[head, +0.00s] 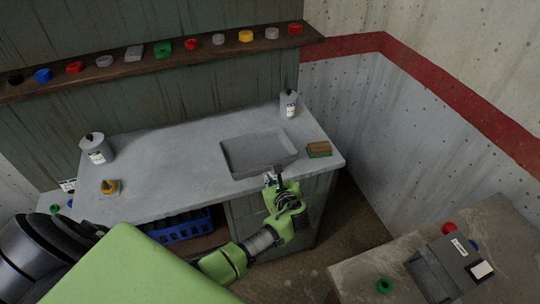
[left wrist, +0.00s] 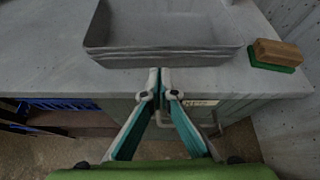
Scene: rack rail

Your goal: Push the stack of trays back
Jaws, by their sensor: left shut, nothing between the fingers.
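The stack of grey trays (head: 258,153) sits on the grey counter (head: 180,170), right of its middle, close to the front edge. In the left wrist view the stack (left wrist: 165,54) shows several thin rims at its near wall, and the top tray looks empty. My left gripper (head: 271,178) is at the counter's front edge, just in front of the stack. Its closed fingertips (left wrist: 160,72) are at the stack's near side in the left wrist view; I cannot tell whether they touch it. My right gripper is not in view.
A brown and green brush (head: 319,149) lies right of the stack. White containers stand at the back right (head: 289,104) and left (head: 96,148); a yellow item (head: 110,187) lies front left. Counter behind the stack is clear. A blue crate (head: 186,226) is below.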

